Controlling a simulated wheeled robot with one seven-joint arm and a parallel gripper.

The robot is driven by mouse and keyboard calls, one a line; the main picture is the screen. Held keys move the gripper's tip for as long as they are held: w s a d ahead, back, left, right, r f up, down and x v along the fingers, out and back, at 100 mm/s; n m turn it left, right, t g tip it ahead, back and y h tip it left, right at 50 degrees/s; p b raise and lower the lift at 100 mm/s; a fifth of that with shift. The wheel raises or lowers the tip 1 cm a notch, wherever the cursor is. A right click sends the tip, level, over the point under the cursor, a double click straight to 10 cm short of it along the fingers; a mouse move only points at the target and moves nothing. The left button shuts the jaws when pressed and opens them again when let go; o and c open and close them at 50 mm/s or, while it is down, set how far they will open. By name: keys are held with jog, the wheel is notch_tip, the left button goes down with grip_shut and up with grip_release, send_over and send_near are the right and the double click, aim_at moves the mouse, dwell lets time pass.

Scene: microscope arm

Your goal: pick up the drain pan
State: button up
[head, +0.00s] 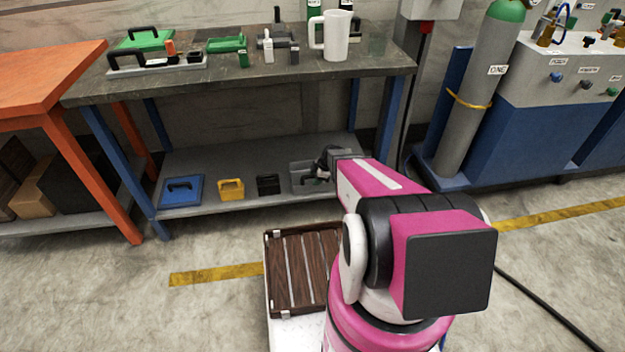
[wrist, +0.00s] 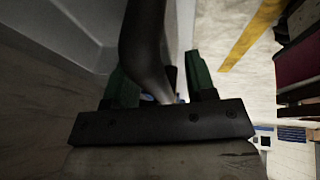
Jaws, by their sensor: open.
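A grey pan (head: 301,180), which looks like the drain pan, sits on the lower shelf at its right end. My gripper (head: 322,170) reaches in at the right side of this pan and partly hides it. In the wrist view, my open gripper (wrist: 160,82) has its two green-padded fingers either side of a dark curved bar (wrist: 146,42), apparently the pan's handle. A pale grey wall (wrist: 75,35), apparently the pan's, is left of the fingers. Contact between fingers and bar cannot be told.
A blue tray (head: 181,191), a yellow box (head: 231,189) and a black box (head: 268,185) stand left of the pan on the shelf (head: 225,160). The bench top (head: 210,76) is above, carrying a white jug (head: 336,35). A wooden crate (head: 293,268) is in front.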

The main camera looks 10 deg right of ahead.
grip_shut()
